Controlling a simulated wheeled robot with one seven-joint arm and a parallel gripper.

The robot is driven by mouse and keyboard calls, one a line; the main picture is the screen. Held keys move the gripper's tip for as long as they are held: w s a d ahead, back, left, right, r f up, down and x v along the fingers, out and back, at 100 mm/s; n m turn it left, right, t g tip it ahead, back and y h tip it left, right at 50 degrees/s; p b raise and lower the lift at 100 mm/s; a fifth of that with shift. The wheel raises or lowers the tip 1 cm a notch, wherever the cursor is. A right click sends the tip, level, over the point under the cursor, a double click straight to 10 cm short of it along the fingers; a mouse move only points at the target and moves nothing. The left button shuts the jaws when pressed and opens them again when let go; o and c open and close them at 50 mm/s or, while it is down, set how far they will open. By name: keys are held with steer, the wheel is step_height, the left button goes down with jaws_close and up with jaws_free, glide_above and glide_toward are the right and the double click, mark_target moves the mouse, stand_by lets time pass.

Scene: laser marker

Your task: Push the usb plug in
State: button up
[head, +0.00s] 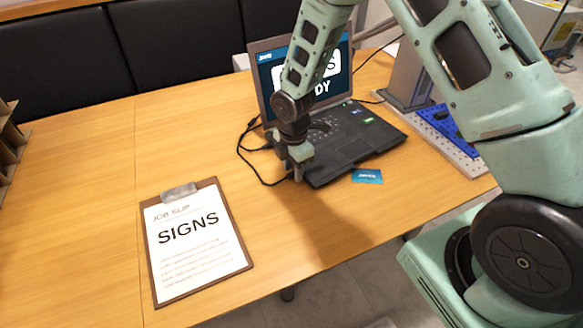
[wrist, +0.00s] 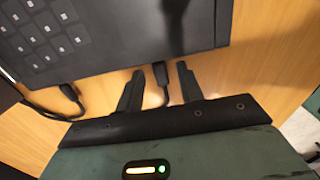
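The black laptop (head: 352,152) stands open on the wooden table; its side edge crosses the top of the wrist view (wrist: 120,58). The black USB plug (wrist: 161,74) is at that edge, with its cable trailing toward my gripper. Whether it touches the laptop or sits partly in a port, I cannot tell. My gripper (wrist: 160,70) is open, with one finger on each side of the plug and a visible gap to both. In the head view my gripper (head: 299,172) is low beside the laptop's left edge and hides the plug.
A second cable end (wrist: 68,90) is at the same laptop edge, left of my fingers. Black cable (head: 240,155) loops on the table. A blue card (head: 367,176) lies in front of the laptop. A clipboard (head: 165,281) lies front left.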

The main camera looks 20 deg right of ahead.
mark_target(293, 172)
step_height(293, 172, up, 17)
steer(key=shift+r, duration=0.2)
stand_by(0.5)
stand_by(0.3)
